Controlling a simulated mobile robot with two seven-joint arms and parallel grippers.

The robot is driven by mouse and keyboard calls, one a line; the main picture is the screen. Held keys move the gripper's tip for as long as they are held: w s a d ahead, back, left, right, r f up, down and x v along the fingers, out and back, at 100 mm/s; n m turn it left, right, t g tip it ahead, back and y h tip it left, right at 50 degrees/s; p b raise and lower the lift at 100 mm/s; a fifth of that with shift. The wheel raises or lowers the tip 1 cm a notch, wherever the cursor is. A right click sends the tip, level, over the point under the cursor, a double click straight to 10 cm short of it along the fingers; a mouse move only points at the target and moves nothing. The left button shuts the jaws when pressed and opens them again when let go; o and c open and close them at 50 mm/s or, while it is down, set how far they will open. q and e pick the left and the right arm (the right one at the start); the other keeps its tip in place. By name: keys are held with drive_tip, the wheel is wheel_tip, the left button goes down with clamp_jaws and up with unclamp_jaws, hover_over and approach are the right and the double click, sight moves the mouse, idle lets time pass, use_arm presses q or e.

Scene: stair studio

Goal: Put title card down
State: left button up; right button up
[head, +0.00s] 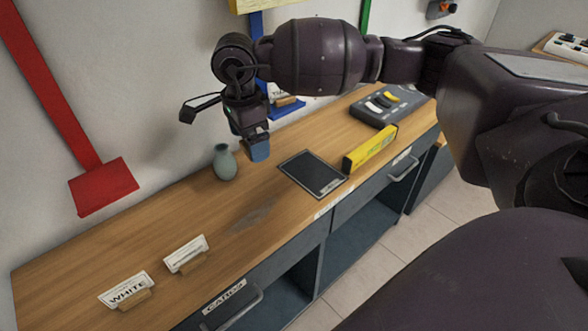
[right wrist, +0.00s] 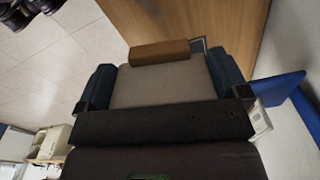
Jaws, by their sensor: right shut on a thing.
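My right gripper (head: 257,150) reaches over the wooden counter, pointing down between a vase and a dark tablet. In the right wrist view its blue fingers (right wrist: 164,85) are shut on the opposite edges of a pale grey-beige card (right wrist: 160,87), the title card, with a wooden foot (right wrist: 160,52) at its far end. The card's printed face does not show there. In the head view the finger hides the held card. I cannot tell whether its foot touches the counter. My left gripper is not in view.
On the counter (head: 130,262) stand a grey-green vase (head: 224,163), a WHITE card (head: 127,290), another card (head: 186,254), a dark tablet (head: 312,174), a yellow level (head: 370,149) and a control box (head: 388,105). A blue wall bracket (head: 287,111) holds a card behind my gripper.

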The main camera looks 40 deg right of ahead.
drive_tip(key=w+d+r+m+b, duration=0.35)
drive_tip(key=w+m, duration=0.25)
drive_tip(key=m, duration=1)
drive_tip(key=shift+w+a+f+b, duration=0.1)
drive_tip(key=shift+f+b, duration=0.45)
drive_tip(key=shift+f, duration=3.2)
drive_tip(key=shift+w+a+f+b, duration=0.1)
drive_tip(key=shift+f+b, duration=0.45)
drive_tip(key=shift+f, duration=3.15)
wheel_tip(320, 180, down, 5)
drive_tip(key=shift+b, duration=0.55)
drive_tip(key=shift+r, duration=0.15)
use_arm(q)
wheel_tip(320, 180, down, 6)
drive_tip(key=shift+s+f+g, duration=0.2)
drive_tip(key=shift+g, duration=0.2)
